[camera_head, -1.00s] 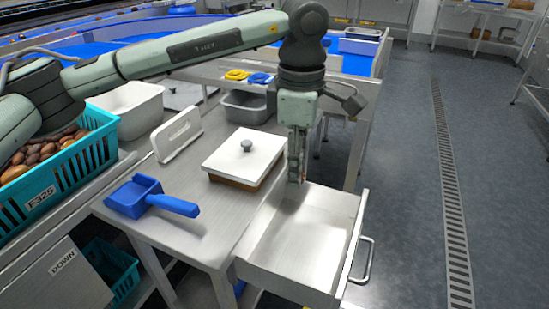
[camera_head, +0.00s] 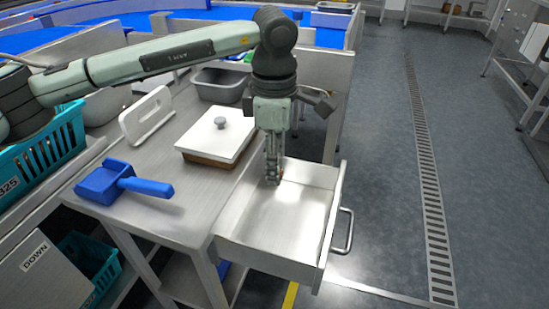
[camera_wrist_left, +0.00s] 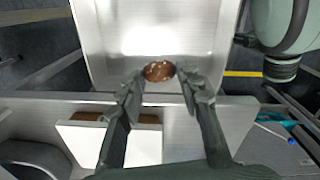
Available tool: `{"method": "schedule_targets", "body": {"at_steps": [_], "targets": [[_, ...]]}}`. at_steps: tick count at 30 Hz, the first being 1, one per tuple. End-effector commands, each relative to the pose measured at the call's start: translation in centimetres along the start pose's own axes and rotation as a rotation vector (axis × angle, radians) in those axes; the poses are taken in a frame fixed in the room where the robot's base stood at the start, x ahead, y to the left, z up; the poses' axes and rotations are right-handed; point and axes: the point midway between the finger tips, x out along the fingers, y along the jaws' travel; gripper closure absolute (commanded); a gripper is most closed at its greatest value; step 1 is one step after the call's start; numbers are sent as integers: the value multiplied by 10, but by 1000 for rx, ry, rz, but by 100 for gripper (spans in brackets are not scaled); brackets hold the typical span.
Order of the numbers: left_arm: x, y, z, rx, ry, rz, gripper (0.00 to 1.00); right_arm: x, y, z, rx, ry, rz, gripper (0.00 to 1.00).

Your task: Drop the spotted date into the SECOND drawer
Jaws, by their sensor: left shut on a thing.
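The spotted date (camera_wrist_left: 158,71) is brown with pale flecks and sits between the fingertips in the left wrist view. My left gripper (camera_head: 272,179) is shut on it and points down over the back left part of an open drawer. The gripper also shows in the left wrist view (camera_wrist_left: 160,78). The drawer (camera_head: 290,215) is a bare metal tray with a bar handle at the right, pulled out from the steel table; its inside (camera_wrist_left: 150,25) shows no other date. The head view does not show which number the drawer has. My right gripper is not in view.
A white-lidded box (camera_head: 213,138) with a grey knob stands on the table, left of the drawer. A blue scoop (camera_head: 120,185), a white upright plate (camera_head: 147,115) and a grey bin (camera_head: 220,85) are also there. A teal crate (camera_head: 40,155) stands at the left.

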Motion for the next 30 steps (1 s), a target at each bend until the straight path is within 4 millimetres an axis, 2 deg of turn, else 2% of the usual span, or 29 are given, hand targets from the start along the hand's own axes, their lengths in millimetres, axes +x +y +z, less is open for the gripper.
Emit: {"method": "schedule_targets", "body": {"at_steps": [3, 4, 9, 20, 23, 30], "targets": [[0, 0, 0, 0, 0, 0, 79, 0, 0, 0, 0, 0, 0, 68], [0, 0, 0, 0, 0, 0, 62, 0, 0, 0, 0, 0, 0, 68], [0, 0, 0, 0, 0, 0, 41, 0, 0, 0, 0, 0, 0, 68], [-5, 0, 0, 0, 1, 1, 41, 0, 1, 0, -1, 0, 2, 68], [-17, 1, 0, -1, 0, 3, 41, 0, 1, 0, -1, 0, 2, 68], [-68, 1, 0, 0, -1, 3, 41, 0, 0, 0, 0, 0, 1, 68]]}}
